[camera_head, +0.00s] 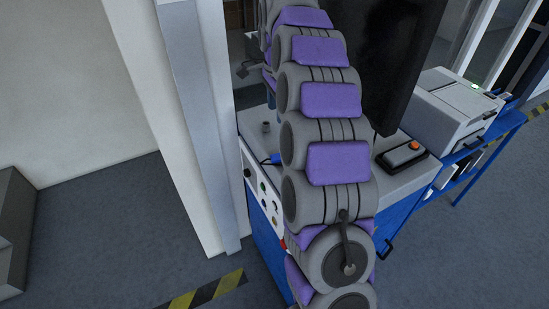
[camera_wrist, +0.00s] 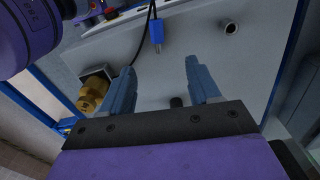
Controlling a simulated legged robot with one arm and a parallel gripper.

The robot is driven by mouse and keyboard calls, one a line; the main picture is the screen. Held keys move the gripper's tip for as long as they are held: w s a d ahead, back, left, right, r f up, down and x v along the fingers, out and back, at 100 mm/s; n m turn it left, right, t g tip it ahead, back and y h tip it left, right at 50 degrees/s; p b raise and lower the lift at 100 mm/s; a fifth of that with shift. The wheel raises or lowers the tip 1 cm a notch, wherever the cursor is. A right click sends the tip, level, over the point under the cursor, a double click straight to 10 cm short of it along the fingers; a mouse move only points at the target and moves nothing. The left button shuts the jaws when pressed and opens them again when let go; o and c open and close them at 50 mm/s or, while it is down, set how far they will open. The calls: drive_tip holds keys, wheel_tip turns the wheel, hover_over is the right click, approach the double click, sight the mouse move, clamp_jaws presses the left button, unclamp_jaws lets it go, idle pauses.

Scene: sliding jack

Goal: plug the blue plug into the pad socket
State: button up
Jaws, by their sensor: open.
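The blue plug (camera_wrist: 157,32) is in the upper middle of the wrist view, on a black cable, with a thin metal tip pointing towards my gripper. In the head view a small blue piece (camera_head: 274,159) at the worktop's left edge looks like the same plug. My gripper (camera_wrist: 161,65) is open, its two blue fingers apart and nothing between them. The plug lies just beyond the fingertips, between their lines. A short metal cylinder (camera_wrist: 231,28) stands on the light surface to the right of the plug. I cannot tell whether it is the pad socket.
The worktop (camera_head: 399,186) carries a black box with an orange button (camera_head: 404,155). A grey post (camera_head: 200,110) stands left. My arm hides much of the bench.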

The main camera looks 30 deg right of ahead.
drive_tip(key=shift+m, duration=0.6)
wheel_tip(320, 180, down, 13)
drive_tip(key=shift+d+r, duration=0.1)
drive_tip(key=shift+r, duration=0.1)
drive_tip(key=shift+s+a+f+p, duration=0.15)
drive_tip(key=shift+f+p, duration=0.05)
drive_tip(key=shift+f, duration=1.1)
drive_tip(key=shift+s+a+f+p, duration=0.1)
drive_tip(key=shift+f+p, duration=0.1)
drive_tip(key=shift+f, duration=1.05)
drive_tip(key=c, duration=1.1)
